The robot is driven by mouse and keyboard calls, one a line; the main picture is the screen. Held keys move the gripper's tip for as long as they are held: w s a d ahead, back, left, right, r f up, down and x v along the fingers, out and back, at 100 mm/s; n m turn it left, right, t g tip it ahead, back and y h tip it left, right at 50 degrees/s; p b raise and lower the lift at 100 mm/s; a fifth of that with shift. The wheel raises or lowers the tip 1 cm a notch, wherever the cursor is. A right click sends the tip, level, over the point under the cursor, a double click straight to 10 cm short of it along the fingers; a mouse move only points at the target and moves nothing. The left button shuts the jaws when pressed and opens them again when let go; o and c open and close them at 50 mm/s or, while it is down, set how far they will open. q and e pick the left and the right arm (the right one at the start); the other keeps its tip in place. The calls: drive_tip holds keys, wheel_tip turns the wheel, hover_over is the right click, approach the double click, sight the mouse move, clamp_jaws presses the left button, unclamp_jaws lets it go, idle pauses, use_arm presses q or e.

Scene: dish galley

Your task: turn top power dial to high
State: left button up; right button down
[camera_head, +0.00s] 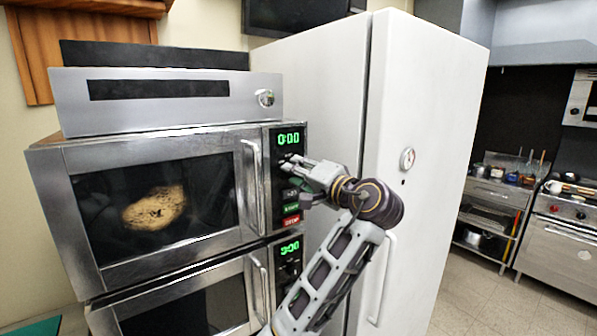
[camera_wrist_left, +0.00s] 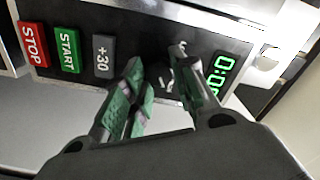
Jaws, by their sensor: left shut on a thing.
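The upper microwave (camera_head: 85,240) has a black control panel at its right edge, with a green 0:00 display (camera_head: 288,139). The display also shows in the left wrist view (camera_wrist_left: 220,75). My left gripper (camera_head: 290,163) is at this panel just below the display, its fingertips shut around the top power dial (camera_head: 286,167). The dial is mostly hidden by the fingers, and its setting cannot be read. In the left wrist view the fingers (camera_wrist_left: 157,62) straddle the dial's place between the display and the +30 button (camera_wrist_left: 104,55). My right gripper is not in view.
The green START (camera_wrist_left: 67,50) and red STOP (camera_wrist_left: 33,44) buttons lie below the dial. The upper door handle (camera_head: 253,185) is close left of my fingers. A second microwave (camera_head: 205,305) is underneath. A white fridge (camera_head: 425,130) stands close on the right.

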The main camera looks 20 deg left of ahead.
use_arm(q)
drive_tip(key=o, duration=1)
drive_tip(key=shift+d, duration=0.1)
drive_tip(key=shift+v, duration=3.7)
